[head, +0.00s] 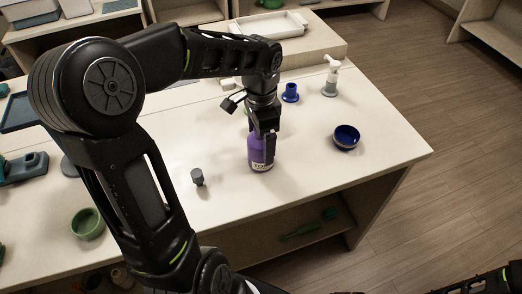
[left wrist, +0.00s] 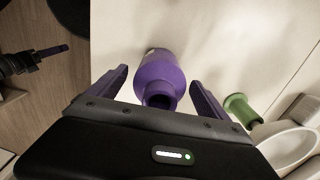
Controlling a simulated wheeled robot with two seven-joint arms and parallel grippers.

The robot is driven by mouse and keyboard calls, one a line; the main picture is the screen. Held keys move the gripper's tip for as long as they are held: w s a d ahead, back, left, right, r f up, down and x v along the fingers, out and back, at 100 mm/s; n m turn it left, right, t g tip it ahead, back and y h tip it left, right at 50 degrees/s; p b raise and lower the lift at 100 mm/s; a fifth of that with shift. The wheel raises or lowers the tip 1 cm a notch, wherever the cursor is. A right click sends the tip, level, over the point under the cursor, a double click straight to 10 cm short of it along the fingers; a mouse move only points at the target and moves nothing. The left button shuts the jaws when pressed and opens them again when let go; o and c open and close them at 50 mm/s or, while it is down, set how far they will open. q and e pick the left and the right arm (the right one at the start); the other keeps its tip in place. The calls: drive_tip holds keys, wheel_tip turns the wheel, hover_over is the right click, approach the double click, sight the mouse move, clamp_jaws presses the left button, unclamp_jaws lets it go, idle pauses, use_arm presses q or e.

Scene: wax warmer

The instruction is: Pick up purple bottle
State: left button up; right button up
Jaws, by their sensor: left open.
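The purple bottle (head: 261,156) stands upright on the white table, near its front edge, with a white label facing front. My left gripper (head: 265,128) is directly above it, pointing down, and hides the bottle's top in the head view. In the left wrist view, the bottle (left wrist: 160,75) shows between the two spread fingers of my left gripper (left wrist: 158,92), its open mouth toward the camera. Gaps show on both sides, so the fingers are open and not pressed on it.
A dark blue bowl (head: 346,137) stands to the right, a small grey piece (head: 197,177) to the left. Behind are a blue flared piece (head: 290,93) and a white pump bottle (head: 331,78). A green bowl (head: 87,223) is at the left. Table between bottle and blue bowl is clear.

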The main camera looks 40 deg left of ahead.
use_arm(q)
drive_tip(key=shift+f, duration=0.2)
drive_tip(key=shift+c, duration=0.2)
clamp_jaws()
idle(1.1)
